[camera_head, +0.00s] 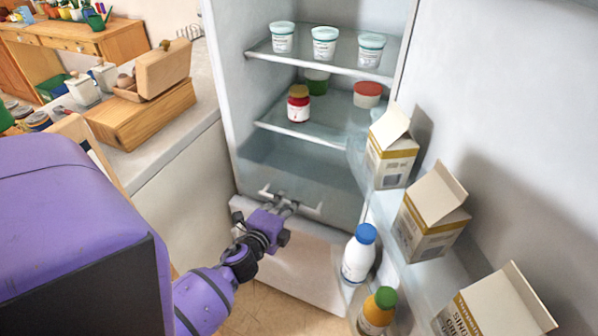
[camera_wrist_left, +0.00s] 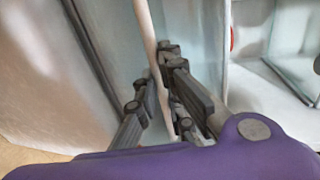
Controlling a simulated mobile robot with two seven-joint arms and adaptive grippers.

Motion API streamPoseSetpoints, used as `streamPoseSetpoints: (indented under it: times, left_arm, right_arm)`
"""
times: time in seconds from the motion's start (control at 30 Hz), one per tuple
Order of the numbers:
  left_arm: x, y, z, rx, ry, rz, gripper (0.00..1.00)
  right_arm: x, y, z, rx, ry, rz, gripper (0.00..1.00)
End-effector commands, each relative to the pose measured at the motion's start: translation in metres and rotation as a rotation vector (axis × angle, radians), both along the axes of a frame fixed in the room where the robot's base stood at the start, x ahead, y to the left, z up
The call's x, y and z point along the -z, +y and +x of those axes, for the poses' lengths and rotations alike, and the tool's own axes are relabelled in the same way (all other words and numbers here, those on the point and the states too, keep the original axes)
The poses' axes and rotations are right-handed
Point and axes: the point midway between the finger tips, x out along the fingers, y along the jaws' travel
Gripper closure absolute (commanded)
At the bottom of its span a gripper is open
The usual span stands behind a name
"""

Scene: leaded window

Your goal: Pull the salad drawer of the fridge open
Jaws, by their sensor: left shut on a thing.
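The salad drawer (camera_head: 338,200) is at the bottom of the open fridge, with a bluish, see-through face. A pale bar handle (camera_head: 312,209) runs across its front. My left gripper (camera_head: 287,205) is at the handle, shut on it near its middle. In the left wrist view, the handle (camera_wrist_left: 146,30) passes between the dark fingers of the gripper (camera_wrist_left: 172,95). The fingers hide part of the bar. How far the drawer stands out is hard to tell. My right gripper is not in view.
The open fridge door on the right holds cartons (camera_head: 432,212), a blue-capped white bottle (camera_head: 358,255) and a green-capped bottle (camera_head: 377,310), close to the drawer's right side. A counter (camera_head: 165,150) is at left.

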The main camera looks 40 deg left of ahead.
Motion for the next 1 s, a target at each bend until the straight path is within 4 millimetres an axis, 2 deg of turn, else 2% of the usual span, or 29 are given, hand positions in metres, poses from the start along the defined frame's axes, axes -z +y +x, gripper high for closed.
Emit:
streamPoseSetpoints:
  times: [0.33, 0.37, 0.5, 0.83, 1.0]
  left_arm:
    - [-0.002, 0.002, -0.001, -0.004, -0.002, 0.006, 1.0]
    - [-0.002, 0.002, -0.001, -0.004, -0.002, 0.005, 0.88]
    - [-0.001, 0.002, -0.001, -0.002, -0.001, 0.003, 0.72]
    - [0.0, 0.0, -0.004, -0.001, 0.001, 0.0, 0.72]
    - [-0.004, -0.005, -0.024, -0.002, 0.002, -0.001, 0.72]
  right_arm:
    - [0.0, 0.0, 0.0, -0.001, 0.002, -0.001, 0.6]
    - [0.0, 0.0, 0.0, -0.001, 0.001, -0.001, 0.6]
    - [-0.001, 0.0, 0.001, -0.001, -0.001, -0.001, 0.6]
    - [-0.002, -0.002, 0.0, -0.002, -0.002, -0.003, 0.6]
    - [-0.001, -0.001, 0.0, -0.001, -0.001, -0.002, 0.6]
